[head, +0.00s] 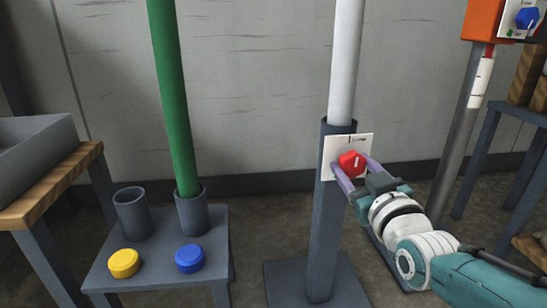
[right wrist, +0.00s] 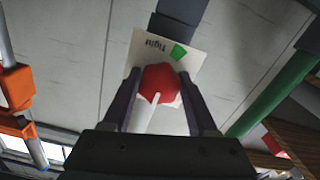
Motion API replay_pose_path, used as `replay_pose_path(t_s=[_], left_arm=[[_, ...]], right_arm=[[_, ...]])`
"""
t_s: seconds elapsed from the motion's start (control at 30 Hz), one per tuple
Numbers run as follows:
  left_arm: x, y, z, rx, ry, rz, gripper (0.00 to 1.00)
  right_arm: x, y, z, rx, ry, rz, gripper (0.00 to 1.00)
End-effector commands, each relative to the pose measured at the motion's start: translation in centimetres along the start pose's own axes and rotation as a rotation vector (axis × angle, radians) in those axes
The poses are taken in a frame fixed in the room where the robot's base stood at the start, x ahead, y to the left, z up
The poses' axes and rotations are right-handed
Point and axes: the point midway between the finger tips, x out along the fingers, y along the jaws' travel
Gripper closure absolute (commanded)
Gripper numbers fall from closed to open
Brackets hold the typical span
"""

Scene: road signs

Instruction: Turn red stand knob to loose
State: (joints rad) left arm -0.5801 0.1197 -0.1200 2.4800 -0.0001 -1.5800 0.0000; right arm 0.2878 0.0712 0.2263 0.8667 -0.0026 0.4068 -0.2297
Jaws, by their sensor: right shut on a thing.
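The red knob (head: 351,163) sits on a white plate (head: 336,146) fixed to the dark stand (head: 319,240). A white pole (head: 346,60) stands upright in the stand's tube. My right gripper (head: 353,167) has its two purple fingers on either side of the knob, shut on it. In the right wrist view the red knob (right wrist: 159,83) lies between my right gripper's fingers (right wrist: 158,88), with a white stripe running down from it. The plate there shows the word "Tight" and a green mark (right wrist: 179,51) beside the knob. My left gripper is out of view.
At the left, a grey bench (head: 215,225) bears a yellow cap (head: 124,263), a blue cap (head: 190,258) and two tubes, one holding a green pole (head: 171,90). An orange box (head: 483,20) with a blue knob (head: 527,18) is at upper right. A wall stands behind.

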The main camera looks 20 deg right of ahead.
Motion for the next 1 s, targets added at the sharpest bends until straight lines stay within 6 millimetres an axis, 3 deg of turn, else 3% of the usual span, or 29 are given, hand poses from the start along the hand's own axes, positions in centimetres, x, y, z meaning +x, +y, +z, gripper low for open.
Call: replay_pose_path(t_s=[0.6,0.63,0.9,1.0], left_arm=[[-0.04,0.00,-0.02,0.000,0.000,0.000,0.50],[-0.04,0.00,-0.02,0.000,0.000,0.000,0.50],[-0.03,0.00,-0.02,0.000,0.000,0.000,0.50],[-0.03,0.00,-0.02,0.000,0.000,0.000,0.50]], right_arm=[[0.05,0.02,-0.18,-0.046,0.005,0.000,0.96],[0.05,0.02,-0.18,-0.046,0.005,0.000,0.40],[0.03,0.02,-0.10,-0.044,0.003,0.000,0.11],[0.02,0.02,-0.08,-0.043,0.002,0.000,0.11]])
